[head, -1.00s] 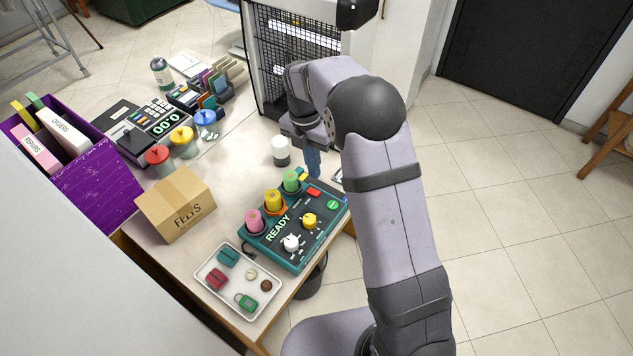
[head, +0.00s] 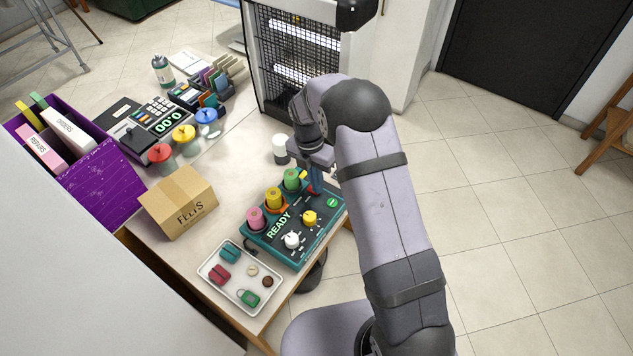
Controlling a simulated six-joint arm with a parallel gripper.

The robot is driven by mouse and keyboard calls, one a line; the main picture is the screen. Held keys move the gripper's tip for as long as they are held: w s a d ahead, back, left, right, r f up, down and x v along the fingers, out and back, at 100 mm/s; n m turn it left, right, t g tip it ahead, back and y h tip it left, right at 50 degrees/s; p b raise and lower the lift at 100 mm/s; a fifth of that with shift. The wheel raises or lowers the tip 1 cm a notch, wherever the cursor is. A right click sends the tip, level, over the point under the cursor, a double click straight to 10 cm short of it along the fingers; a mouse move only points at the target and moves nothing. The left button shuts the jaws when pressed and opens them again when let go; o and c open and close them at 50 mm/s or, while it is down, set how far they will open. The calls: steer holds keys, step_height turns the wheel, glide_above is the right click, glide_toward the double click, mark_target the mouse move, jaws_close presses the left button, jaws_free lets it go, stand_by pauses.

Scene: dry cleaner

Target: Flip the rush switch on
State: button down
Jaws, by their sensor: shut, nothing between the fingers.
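The teal control panel (head: 312,234) sits at the front right of the table, with a lit READY display (head: 278,225). No label saying rush can be read. A red part (head: 311,191) near the panel's back edge is mostly hidden by my fingers, so its position, on or off, cannot be told. A small yellow part (head: 303,175) shows behind the green spool. My gripper (head: 316,188) is shut and empty, pointing down at the red part; whether it touches cannot be told.
Pink, yellow and green spools (head: 291,180) stand along the panel's left edge. A yellow knob (head: 309,217), a white knob (head: 291,240) and a green button (head: 332,202) are on it. A white jar (head: 280,150) stands behind. A tray (head: 222,288) and a cardboard box (head: 178,203) are left.

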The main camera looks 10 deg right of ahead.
steer(key=shift+s+d+f, duration=0.1)
steer(key=shift+s+f, duration=0.05)
steer(key=shift+f, duration=0.1)
steer(key=shift+w+a+r, duration=0.15)
steer(key=shift+w+a, duration=0.55)
steer(key=shift+s+d, duration=0.1)
steer(key=shift+d, duration=0.05)
steer(key=shift+r, duration=0.15)
